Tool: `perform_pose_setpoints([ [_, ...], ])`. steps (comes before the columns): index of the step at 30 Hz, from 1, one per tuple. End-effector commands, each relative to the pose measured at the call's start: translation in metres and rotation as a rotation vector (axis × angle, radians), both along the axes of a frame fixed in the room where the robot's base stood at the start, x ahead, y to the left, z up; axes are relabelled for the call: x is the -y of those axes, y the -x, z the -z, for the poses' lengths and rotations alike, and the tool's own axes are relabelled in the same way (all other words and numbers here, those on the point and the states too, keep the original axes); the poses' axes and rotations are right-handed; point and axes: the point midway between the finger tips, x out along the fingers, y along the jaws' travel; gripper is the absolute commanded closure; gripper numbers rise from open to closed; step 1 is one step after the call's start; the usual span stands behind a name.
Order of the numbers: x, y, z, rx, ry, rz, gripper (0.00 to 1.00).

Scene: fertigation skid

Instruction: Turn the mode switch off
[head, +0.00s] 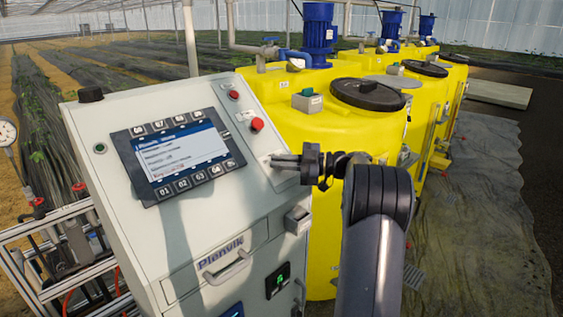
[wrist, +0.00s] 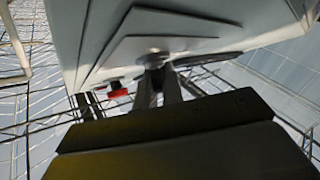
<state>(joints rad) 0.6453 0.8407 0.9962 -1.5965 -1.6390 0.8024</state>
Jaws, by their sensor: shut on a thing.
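The grey control cabinet (head: 215,245) stands at the centre left with a sloped panel. My gripper (head: 278,162) reaches the panel's right edge from the right, below the red mushroom button. Its fingers are shut on the mode switch, a small knob that the fingertips mostly hide in the head view. In the wrist view my gripper (wrist: 158,88) meets the mode switch (wrist: 154,60) on a pale plate. The knob's pointing direction and its markings cannot be read.
A red mushroom button (head: 257,124) sits close above my gripper, and shows beside the fingers in the wrist view (wrist: 119,92). A display with keys (head: 178,155) is to the left. Yellow tanks (head: 330,140) with blue motors stand close behind. A dark mat (head: 485,220) lies clear at right.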

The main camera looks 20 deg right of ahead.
Motion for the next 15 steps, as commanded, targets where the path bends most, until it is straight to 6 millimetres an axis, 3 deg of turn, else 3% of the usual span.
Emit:
perform_pose_setpoints([
  [7,-0.0011,-0.0001,-0.0013,0.004,0.000,-0.002,1.00],
  [8,-0.0011,-0.0001,-0.0014,0.004,0.000,-0.002,0.89],
  [15,-0.0007,0.0000,-0.0008,0.003,0.000,-0.001,0.70],
])
